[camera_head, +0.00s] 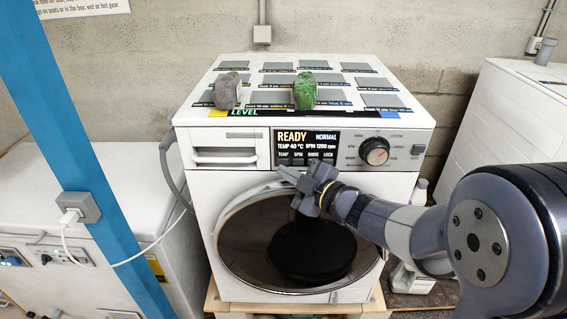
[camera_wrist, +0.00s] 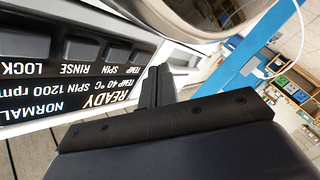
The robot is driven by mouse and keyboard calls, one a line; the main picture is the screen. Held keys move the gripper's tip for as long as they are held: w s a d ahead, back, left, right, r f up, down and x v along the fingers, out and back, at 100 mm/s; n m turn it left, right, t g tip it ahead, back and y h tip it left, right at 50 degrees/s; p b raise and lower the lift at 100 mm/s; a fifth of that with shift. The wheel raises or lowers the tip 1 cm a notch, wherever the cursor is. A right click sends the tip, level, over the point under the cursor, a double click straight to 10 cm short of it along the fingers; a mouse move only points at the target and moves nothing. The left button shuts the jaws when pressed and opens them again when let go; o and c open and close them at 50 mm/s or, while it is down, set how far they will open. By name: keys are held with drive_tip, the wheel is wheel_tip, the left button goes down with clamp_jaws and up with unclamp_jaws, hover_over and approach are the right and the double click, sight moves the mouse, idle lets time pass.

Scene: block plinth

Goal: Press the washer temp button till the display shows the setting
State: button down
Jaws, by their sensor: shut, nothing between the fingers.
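The white washer (camera_head: 400,190) stands in the middle of the head view. Its display (camera_head: 306,140) reads READY, NORMAL, TEMP 40 °C and SPIN 1200 rpm. A row of dark buttons sits under the display, labelled TEMP, SPIN, RINSE and LOCK. In the wrist view the panel is upside down, with the temp button (camera_wrist: 141,52) at the row's right end. My gripper (camera_head: 284,173) is shut and empty, its fingertips just below the row's temp end. In the wrist view its fingers (camera_wrist: 159,72) point toward that end; contact cannot be told.
A grey bundle (camera_head: 227,91) and a green bundle (camera_head: 305,91) lie on the washer's top. A blue post (camera_head: 95,150) stands at left. White appliances flank the washer. The round door (camera_head: 230,245) is below my gripper.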

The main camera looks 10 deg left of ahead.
drive_tip(key=shift+s, duration=0.1)
drive_tip(key=s, duration=0.2)
drive_tip(key=s+d+b, duration=0.1)
drive_tip(key=s, duration=0.1)
drive_tip(key=shift+s+d, duration=0.1)
drive_tip(key=shift+s, duration=0.25)
idle(1.3)
drive_tip(key=shift+s+d, duration=0.25)
drive_tip(key=shift+s, duration=0.7)
drive_tip(key=shift+s+d, duration=0.2)
drive_tip(key=shift+s, duration=0.7)
drive_tip(key=shift+w, duration=0.1)
